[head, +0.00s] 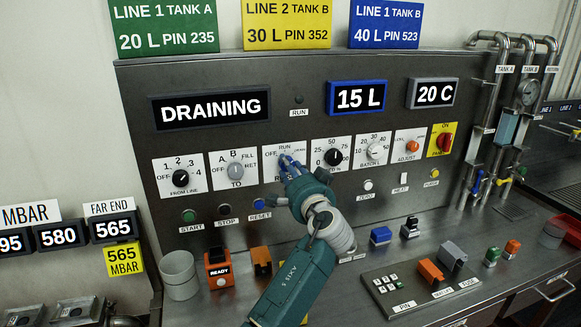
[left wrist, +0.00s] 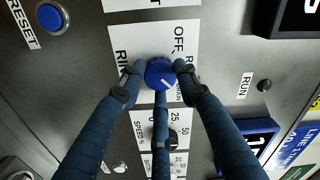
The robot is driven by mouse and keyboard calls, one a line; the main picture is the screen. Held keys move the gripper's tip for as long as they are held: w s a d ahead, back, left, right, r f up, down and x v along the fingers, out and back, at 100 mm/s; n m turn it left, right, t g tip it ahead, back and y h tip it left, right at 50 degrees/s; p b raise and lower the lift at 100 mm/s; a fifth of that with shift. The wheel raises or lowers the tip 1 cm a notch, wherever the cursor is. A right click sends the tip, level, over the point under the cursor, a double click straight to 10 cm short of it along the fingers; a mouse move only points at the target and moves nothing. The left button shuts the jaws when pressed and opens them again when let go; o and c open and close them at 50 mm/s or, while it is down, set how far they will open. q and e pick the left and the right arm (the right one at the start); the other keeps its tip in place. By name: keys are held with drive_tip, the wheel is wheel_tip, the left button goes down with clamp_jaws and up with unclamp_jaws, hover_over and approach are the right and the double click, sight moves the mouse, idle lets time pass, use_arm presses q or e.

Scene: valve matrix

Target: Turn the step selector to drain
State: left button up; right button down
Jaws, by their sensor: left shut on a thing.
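The step selector is a blue knob (left wrist: 160,73) on a white plate (left wrist: 122,40) lettered OFF, DRAIN and a partly hidden RIN word in the left wrist view. The knob's white mark points toward the DRAIN lettering. My left gripper (left wrist: 160,82) has its three blue fingers closed around the knob. In the head view my left gripper (head: 289,165) covers most of the plate (head: 270,172), where RUN shows at the top. The display (head: 211,107) above reads DRAINING. My right gripper is not in view.
The blue RESET button (head: 259,203) sits just below, near my arm. Blocks and a cup (head: 179,275) stand on the bench.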

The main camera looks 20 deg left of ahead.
use_arm(q)
drive_tip(key=shift+a+f, duration=0.15)
drive_tip(key=shift+f, duration=0.05)
idle(0.3)
drive_tip(key=o, duration=1)
drive_tip(key=shift+o, duration=0.7)
drive_tip(key=shift+a, duration=0.15)
drive_tip(key=v, duration=0.7)
drive_tip(key=shift+s+d, duration=0.2)
drive_tip(key=shift+r, duration=0.1)
